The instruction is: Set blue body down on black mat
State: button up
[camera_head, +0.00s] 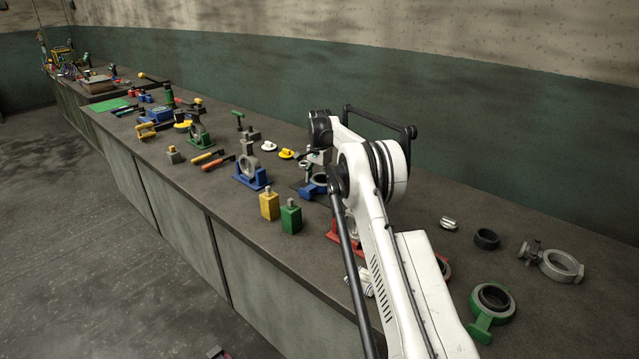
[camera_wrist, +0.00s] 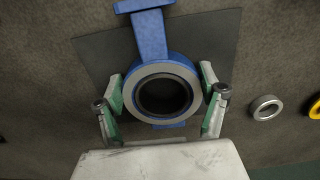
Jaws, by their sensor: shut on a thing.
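The blue body (camera_wrist: 150,40), a ring with a stem and a flat end, sits between the two green-padded fingers of my gripper (camera_wrist: 163,92) in the wrist view. The fingers press on opposite sides of its ring. The black mat (camera_wrist: 215,40) lies under the blue body. I cannot tell whether the body touches the mat. In the head view the blue body (camera_head: 312,189) shows low at the bench surface, partly hidden by my arm. Little of the mat shows there.
A green block (camera_head: 291,218) and a yellow block (camera_head: 269,205) stand nearer the bench's front edge. A blue-based casting (camera_head: 252,178) is to the left. A metal ring (camera_wrist: 266,107) and a yellow part (camera_wrist: 315,109) lie to the right in the wrist view.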

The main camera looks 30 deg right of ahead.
jog(key=shift+f, duration=0.15)
jog(key=o, duration=1.8)
jog(key=shift+o, duration=0.7)
notch_tip(320, 180, up, 12)
